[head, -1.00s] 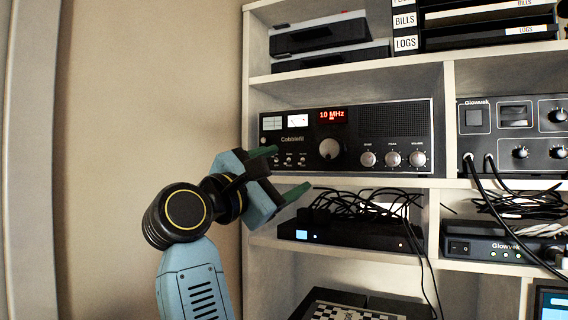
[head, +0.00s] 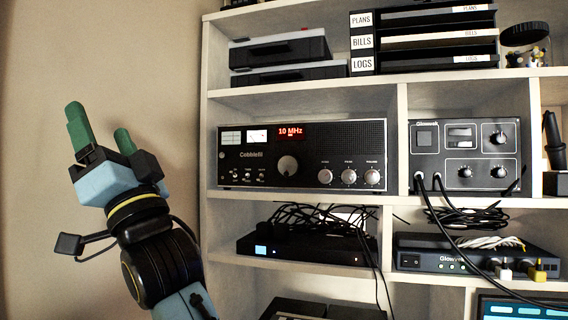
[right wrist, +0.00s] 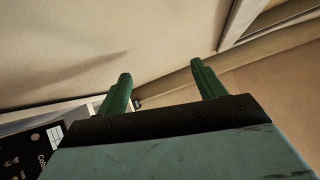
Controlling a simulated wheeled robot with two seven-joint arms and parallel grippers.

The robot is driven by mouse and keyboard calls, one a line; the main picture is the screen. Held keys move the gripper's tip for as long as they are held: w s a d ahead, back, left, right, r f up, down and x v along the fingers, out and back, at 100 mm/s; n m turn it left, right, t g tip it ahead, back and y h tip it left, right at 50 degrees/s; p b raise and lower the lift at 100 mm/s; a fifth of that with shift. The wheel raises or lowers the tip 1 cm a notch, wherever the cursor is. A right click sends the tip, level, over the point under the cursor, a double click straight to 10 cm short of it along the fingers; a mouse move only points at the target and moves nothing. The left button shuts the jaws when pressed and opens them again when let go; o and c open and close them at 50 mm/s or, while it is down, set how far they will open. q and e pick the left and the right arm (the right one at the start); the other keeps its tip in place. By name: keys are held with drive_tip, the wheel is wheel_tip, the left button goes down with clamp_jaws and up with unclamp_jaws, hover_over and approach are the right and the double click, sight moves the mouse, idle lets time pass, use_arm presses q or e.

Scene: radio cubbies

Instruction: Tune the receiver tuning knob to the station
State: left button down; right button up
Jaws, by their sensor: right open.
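The receiver (head: 302,155) is a black Cobblefil unit in the upper middle cubby, with a red display (head: 291,131) reading 10 MHz. Its large round tuning knob (head: 287,166) sits at the front centre, left of three smaller silver knobs. My right gripper (head: 98,132) is raised left of the shelf, in front of the bare wall, with its green fingers spread and nothing between them. It is well apart from the knob. In the right wrist view the open fingers (right wrist: 163,90) show, with a corner of the receiver (right wrist: 30,155) at lower left. My left gripper is not in view.
A Glowvolk unit (head: 467,155) with plugged cables stands in the cubby to the right. Below the receiver is a black box (head: 305,246) under tangled cables. Labelled trays (head: 430,42) sit above. The wall at left is clear.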

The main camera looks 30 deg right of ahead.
drive_tip(key=w+d+f+m+h, duration=0.1)
drive_tip(key=w+d+f+h, duration=0.3)
drive_tip(key=h, duration=0.6)
drive_tip(key=m+g+h+p, duration=0.3)
drive_tip(key=m+g+h, duration=0.75)
drive_tip(key=h, duration=1.25)
approach(287, 166)
drive_tip(key=shift+g+y, duration=0.25)
drive_tip(key=shift+y, duration=0.05)
drive_tip(key=p+x, duration=0.1)
drive_tip(key=x, duration=0.4)
drive_tip(key=p+x, duration=0.1)
drive_tip(key=x, duration=0.1)
drive_tip(key=shift+r+p, duration=0.35)
drive_tip(key=shift+r, duration=0.1)
drive_tip(key=shift+w+d+r, duration=0.1)
drive_tip(key=shift+w+d, duration=0.15)
drive_tip(key=shift+d, duration=0.15)
